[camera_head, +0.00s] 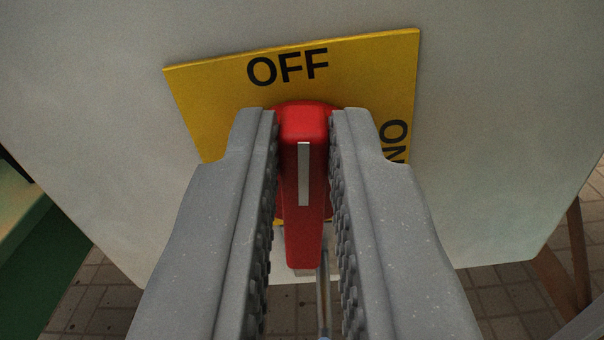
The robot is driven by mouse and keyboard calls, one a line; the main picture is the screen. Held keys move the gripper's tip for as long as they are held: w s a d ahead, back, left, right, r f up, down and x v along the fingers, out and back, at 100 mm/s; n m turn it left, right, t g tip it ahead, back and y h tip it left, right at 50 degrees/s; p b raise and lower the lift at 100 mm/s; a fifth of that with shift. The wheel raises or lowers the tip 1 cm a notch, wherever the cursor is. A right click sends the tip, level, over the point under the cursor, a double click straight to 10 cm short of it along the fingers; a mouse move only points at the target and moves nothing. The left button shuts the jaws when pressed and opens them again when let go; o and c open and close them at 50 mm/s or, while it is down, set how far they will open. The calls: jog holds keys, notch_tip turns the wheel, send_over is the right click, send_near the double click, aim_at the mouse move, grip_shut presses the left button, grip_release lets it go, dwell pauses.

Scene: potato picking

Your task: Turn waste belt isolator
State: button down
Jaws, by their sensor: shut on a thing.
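The isolator's red handle (304,230) stands in the middle of the head view, with a pale stripe on its face. It sits on a yellow plate (364,75) marked OFF at the top and ON at the right side. The pale stripe is roughly upright in the picture, in line with the OFF lettering. My gripper (303,130) has its two grey ridged fingers on the left and right sides of the handle, shut on it. The fingers hide the lower parts of the yellow plate.
The plate is fixed on a light grey panel (495,120). Paved floor (100,290) shows below the panel. A green surface (45,255) is at the left edge and a brown post (577,250) at the right. A thin rod shows below the handle.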

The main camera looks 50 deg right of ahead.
jog(key=f+m+b, duration=0.1)
jog(key=m+b, duration=0.4)
jog(key=s+d+f+m+b, duration=0.1)
jog(key=m+b, duration=0.3)
jog(key=m, duration=0.2)
jog(key=s+d+f+m+b, duration=0.1)
jog(key=m+b, duration=0.4)
jog(key=shift+f+b, duration=0.15)
jog(key=shift+b, duration=0.2)
jog(key=shift+s+m, duration=0.1)
jog(key=shift+m, duration=0.2)
jog(key=c, duration=1.4)
grip_release()
jog(key=shift+c, duration=0.2)
jog(key=shift+a, duration=0.1)
